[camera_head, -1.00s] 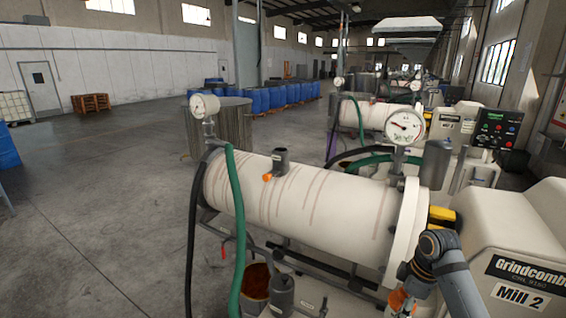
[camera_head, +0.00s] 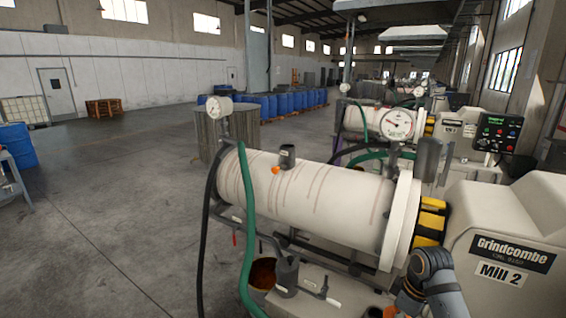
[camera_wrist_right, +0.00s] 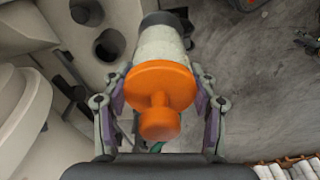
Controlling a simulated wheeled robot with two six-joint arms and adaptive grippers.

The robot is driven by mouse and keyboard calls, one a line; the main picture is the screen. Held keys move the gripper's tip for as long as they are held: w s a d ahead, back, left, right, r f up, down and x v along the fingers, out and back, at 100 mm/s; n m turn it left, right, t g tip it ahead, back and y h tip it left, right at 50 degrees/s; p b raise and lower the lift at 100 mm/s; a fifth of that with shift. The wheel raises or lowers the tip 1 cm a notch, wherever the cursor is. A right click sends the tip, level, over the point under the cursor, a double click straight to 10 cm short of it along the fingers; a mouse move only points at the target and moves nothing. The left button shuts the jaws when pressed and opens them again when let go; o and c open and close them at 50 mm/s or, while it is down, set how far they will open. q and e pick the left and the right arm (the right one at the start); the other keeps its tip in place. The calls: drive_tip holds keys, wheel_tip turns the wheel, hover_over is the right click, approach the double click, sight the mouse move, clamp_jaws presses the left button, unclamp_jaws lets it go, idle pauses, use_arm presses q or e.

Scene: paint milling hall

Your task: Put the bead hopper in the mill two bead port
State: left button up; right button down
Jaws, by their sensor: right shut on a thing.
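The mill two barrel (camera_head: 310,202) is a cream, streaked horizontal cylinder in the head view, beside a housing marked Mill 2 (camera_head: 500,255). A short dark pipe, seemingly the bead port (camera_head: 287,157), stands on top of the barrel with an orange piece at its side. In the right wrist view, my right gripper (camera_wrist_right: 160,105) is shut on a pale cylindrical thing with an orange disc and knob, seemingly the bead hopper (camera_wrist_right: 160,80). Its far end is dark. In the head view my right arm is at the bottom right, below and right of the barrel. My left gripper is not in view.
An open reddish bucket (camera_head: 263,272) sits below.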

drive_tip(key=s+a+f+m+h+b, duration=0.1)
drive_tip(key=s+a+f+m+b, duration=0.2)
drive_tip(key=a+f+m, duration=0.3)
drive_tip(key=a+m+b, duration=0.1)
drive_tip(key=a+m, duration=0.2)
drive_tip(key=a, duration=0.1)
drive_tip(key=shift+f+m+t, duration=0.2)
drive_tip(key=shift+m+t, duration=0.1)
drive_tip(key=shift+a+f, duration=0.1)
drive_tip(key=shift+a, duration=0.05)
